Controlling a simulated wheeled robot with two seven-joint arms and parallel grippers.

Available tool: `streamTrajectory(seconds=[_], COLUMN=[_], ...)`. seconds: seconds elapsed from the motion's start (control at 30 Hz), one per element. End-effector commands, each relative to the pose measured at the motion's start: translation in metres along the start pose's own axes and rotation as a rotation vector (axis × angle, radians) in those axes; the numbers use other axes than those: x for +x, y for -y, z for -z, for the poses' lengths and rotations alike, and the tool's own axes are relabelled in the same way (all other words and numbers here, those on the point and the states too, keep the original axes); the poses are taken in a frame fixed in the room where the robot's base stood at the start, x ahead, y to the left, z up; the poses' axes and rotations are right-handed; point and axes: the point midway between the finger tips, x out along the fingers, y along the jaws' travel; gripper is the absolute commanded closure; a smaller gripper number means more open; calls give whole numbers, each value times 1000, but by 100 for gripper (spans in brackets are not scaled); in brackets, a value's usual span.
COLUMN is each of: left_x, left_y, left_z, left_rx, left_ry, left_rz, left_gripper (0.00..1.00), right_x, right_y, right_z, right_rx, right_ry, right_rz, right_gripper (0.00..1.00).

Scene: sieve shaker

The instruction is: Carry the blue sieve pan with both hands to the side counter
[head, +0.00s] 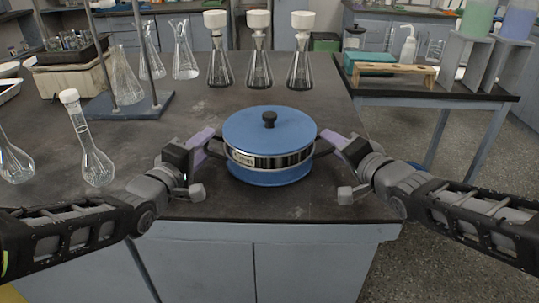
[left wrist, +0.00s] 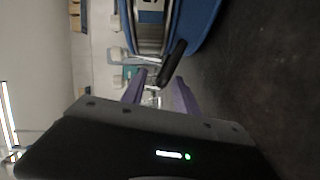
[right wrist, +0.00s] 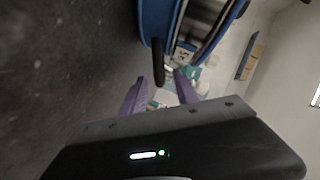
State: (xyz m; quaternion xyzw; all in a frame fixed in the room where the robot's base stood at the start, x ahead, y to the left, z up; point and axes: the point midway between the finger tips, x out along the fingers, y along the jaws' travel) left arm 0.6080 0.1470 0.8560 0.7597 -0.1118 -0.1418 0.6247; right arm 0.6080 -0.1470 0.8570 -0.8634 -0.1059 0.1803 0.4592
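The blue sieve pan (head: 262,133), with a blue lid, black knob and shiny metal band, sits upright on the dark counter near its front edge. A dark handle sticks out at each side. My left gripper (head: 211,139) is at the left handle; in the left wrist view its purple fingers stand apart with the handle (left wrist: 174,62) between them. My right gripper (head: 330,139) is at the right handle; in the right wrist view its fingers are apart around that handle (right wrist: 158,62), with gaps beside it. The side counter (head: 430,92) stands at the right.
Flasks with white funnels (head: 259,62) stand behind the pan. Glass flasks (head: 90,150) stand left. A floor gap separates the counters.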

Motion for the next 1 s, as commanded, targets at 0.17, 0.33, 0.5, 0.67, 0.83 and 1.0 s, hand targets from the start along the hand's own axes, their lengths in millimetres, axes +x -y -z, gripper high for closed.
streamTrajectory(seconds=[0.17, 0.33, 0.5, 0.67, 0.83, 1.0], left_x=[11, 11, 11, 11, 11, 11], left_y=[0, 0, 0, 0, 0, 0], left_z=[0, 0, 0, 0, 0, 0], left_rx=[-1, 1, 1, 1, 0, 0], left_ry=[0, 0, 0, 0, 0, 0], left_rz=[0, 0, 0, 0, 0, 0], left_gripper=[64, 64, 70, 84, 97, 100], right_x=[11, 11, 11, 11, 11, 11], right_y=[0, 0, 0, 0, 0, 0], right_z=[-1, 0, 0, 0, 0, 0], right_rx=[0, 0, 0, 0, 0, 0], right_ry=[1, 0, 0, 0, 0, 0], right_rz=[1, 1, 1, 1, 1, 0], right_gripper=[64, 64, 70, 83, 97, 100])
